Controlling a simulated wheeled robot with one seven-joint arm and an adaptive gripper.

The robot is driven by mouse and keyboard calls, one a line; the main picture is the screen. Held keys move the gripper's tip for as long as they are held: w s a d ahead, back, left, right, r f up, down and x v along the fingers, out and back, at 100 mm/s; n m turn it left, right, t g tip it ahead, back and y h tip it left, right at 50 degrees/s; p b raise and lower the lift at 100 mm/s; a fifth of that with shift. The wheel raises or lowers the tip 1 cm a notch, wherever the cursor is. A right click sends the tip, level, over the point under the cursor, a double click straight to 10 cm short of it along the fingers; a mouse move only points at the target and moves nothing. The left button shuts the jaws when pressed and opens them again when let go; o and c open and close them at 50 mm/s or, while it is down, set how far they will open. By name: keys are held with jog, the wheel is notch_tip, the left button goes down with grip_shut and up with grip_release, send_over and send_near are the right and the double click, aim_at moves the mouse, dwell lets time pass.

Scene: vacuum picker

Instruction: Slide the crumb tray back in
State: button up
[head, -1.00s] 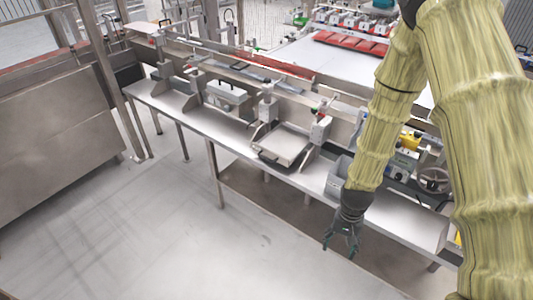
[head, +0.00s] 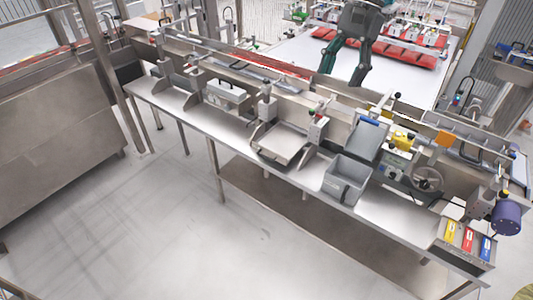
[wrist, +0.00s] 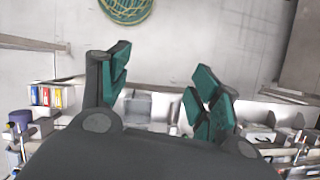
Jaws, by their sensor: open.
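The crumb tray appears to be the shallow, pale square tray (head: 284,143) with a dark front handle, sitting at the middle of the long steel bench in the head view. Its front reaches toward the bench's near edge. I cannot tell how far out it is. My gripper (head: 345,67) is at the top of the head view, fingers spread and empty, apart from the tray. In the wrist view my gripper (wrist: 161,65) shows a clear gap between its green-padded fingers. The tray cannot be made out there; the right finger covers part of the bench.
A grey open bin (head: 347,180) stands on the bench right of the tray. A handwheel (head: 428,179), a purple motor (head: 507,217) and a box with yellow, red and blue labels (head: 466,241) are farther right. The floor (head: 190,235) before the bench is clear.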

jog(key=shift+r, duration=0.5)
